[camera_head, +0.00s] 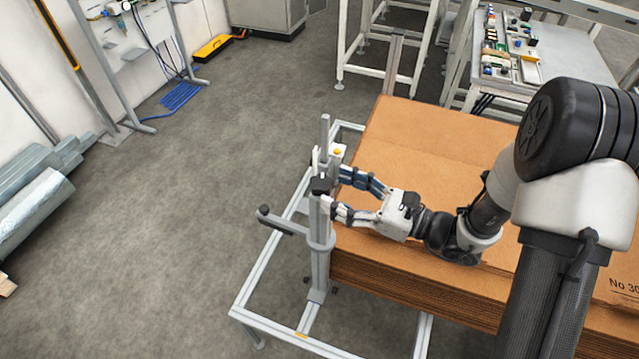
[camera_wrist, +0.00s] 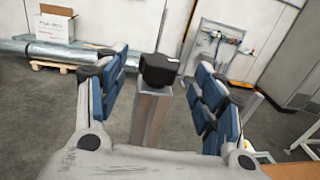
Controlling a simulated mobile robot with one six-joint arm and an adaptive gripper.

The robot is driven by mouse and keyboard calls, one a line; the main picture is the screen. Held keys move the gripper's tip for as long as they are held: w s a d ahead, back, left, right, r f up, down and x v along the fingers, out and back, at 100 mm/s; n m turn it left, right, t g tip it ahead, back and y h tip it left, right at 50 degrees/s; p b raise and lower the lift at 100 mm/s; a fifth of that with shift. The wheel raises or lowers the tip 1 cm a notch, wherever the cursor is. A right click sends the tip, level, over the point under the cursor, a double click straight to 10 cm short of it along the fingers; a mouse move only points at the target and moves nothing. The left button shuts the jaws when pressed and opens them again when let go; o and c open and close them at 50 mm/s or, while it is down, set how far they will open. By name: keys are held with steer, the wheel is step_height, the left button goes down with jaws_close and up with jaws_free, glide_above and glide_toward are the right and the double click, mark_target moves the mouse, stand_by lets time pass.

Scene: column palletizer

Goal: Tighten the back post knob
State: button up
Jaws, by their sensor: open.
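A grey upright post (camera_head: 319,245) stands at the near-left corner of the cardboard stack. It has a black knob or cap (camera_head: 320,185) on top. My gripper (camera_head: 336,193) reaches in from the right at the post's top, with its blue-padded fingers spread. In the wrist view, the black knob (camera_wrist: 160,69) and the top of the post (camera_wrist: 150,112) show between the two open fingers. Gaps show on both sides of the knob, and I see no contact. I cannot tell whether this knob is the back post's. The knob's underside is hidden.
A side handle with a black ball (camera_head: 264,211) sticks out left of the post. The cardboard stack (camera_head: 430,150) lies right, under my arm. Another grey post (camera_head: 394,65) stands behind it. A parts table (camera_head: 565,55) is at back right.

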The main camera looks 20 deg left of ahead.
mark_target(331, 189)
steer(key=a, duration=0.2)
steer(key=w+a, duration=0.1)
steer(key=a, duration=0.2)
steer(key=shift+a+b, duration=0.1)
steer(key=shift+b, duration=0.2)
steer(key=shift+c, duration=0.4)
steer(key=c, duration=0.9)
steer(key=shift+c, duration=0.3)
